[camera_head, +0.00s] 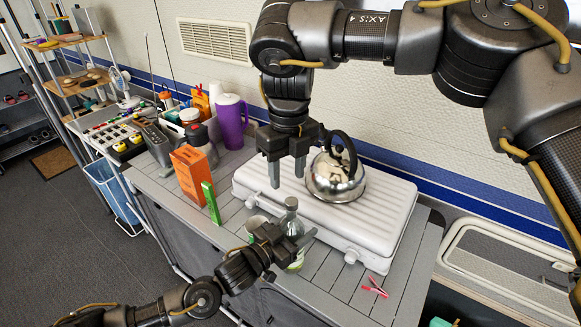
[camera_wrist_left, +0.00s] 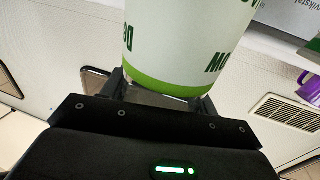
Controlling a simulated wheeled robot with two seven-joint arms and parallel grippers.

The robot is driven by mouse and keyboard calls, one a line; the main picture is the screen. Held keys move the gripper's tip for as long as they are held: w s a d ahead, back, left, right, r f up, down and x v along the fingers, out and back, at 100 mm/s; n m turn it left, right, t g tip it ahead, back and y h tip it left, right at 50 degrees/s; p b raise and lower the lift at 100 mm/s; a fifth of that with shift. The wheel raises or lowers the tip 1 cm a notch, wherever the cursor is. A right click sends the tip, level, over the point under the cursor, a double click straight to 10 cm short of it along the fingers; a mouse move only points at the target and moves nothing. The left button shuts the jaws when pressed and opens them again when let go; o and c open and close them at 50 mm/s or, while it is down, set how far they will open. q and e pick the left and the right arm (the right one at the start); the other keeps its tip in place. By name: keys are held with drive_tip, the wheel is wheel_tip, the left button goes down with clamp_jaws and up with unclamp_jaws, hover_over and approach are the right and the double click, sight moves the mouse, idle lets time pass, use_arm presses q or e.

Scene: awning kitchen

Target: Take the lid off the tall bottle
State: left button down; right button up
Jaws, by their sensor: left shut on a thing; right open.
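The tall bottle (camera_head: 292,224) stands at the front edge of the grey counter, with a grey lid (camera_head: 291,203) on its top. Its white and green label fills the top of the left wrist view (camera_wrist_left: 185,45). My left gripper (camera_head: 293,243) is shut on the bottle's body from the front left; the arm partly hides the bottle. My right gripper (camera_head: 286,180) is open and empty, pointing down, above and slightly behind the lid in the head view. The gap between its fingers and the lid is hard to judge.
A white ridged case (camera_head: 385,205) with a shiny kettle (camera_head: 335,178) on it lies behind the bottle. An orange box (camera_head: 188,172), a green box (camera_head: 211,203) and a purple pitcher (camera_head: 230,120) stand to the left. A small red item (camera_head: 375,287) lies on the right front counter.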

sight(291, 202)
drive_tip(key=m, duration=0.8)
drive_tip(key=shift+r, duration=0.1)
drive_tip(key=m, duration=0.4)
drive_tip(key=shift+m, duration=0.4)
drive_tip(key=m, duration=0.5)
drive_tip(key=shift+r, duration=0.1)
drive_tip(key=m, duration=0.5)
drive_tip(key=shift+d+r, duration=0.1)
drive_tip(key=m, duration=0.5)
drive_tip(key=shift+w+d, duration=0.1)
drive_tip(key=m, duration=0.8)
drive_tip(key=shift+d+m, duration=0.1)
drive_tip(key=shift+m, duration=0.3)
drive_tip(key=shift+f, duration=3.95)
